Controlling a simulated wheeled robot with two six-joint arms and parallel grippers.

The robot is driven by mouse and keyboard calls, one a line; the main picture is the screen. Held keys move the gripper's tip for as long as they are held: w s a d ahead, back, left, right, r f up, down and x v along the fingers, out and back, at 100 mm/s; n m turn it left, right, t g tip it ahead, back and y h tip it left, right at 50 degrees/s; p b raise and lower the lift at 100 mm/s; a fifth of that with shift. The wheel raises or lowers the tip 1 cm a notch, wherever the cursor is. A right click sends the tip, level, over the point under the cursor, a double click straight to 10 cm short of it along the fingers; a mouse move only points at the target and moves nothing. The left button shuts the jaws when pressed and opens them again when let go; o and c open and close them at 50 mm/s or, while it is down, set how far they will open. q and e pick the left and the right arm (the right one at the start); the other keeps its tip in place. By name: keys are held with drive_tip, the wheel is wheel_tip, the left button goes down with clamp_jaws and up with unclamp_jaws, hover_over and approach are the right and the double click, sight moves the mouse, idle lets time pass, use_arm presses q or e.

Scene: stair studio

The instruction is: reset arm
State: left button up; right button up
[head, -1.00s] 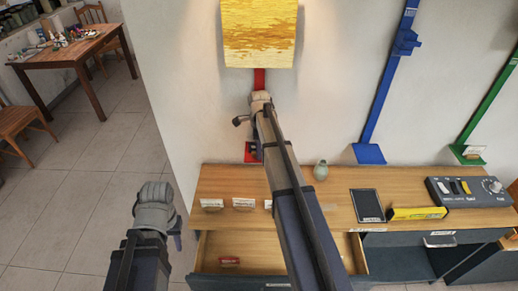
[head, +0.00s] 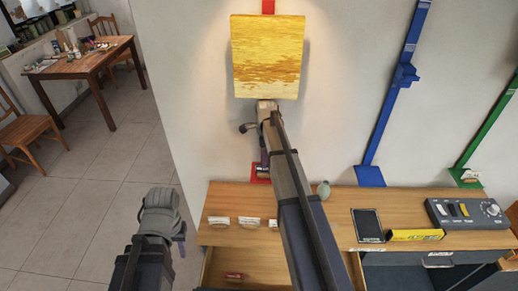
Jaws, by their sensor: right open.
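My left gripper (head: 181,243) is at the lower left, over the tiled floor and left of the wooden desk. Only a small purple part of it shows past my grey wrist, so its opening is hidden. My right arm reaches up across the desk, its wrist just below a yellow painted panel (head: 266,55) on the wall. My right gripper (head: 264,160) points down beside the wall, above a red ledge (head: 261,180). It is open, partly hidden by the arm. I cannot tell whether anything is between its fingers.
The wooden desk (head: 340,208) holds white labels, a green vase (head: 323,190), a black tablet (head: 367,225), a yellow box (head: 414,235) and a control panel (head: 464,212). An open drawer (head: 230,264) holds a red item. Blue (head: 370,177) and green ledges stand right.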

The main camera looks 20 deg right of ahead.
use_arm(q)
drive_tip(key=shift+f, duration=0.1)
wheel_tip(320, 180, down, 7)
drive_tip(key=b, duration=0.7)
use_arm(e)
drive_tip(key=s+a+f+n, duration=0.3)
drive_tip(key=s+a+n, duration=1)
drive_tip(key=s+a+f+n+h, duration=0.1)
drive_tip(key=s+a+f+n, duration=0.3)
drive_tip(key=s+a+n, duration=0.9)
drive_tip(key=shift+a+n, duration=0.5)
drive_tip(key=shift+a, duration=0.15)
use_arm(q)
drive_tip(key=shift+d, duration=0.1)
use_arm(e)
drive_tip(key=shift+s+d, duration=0.1)
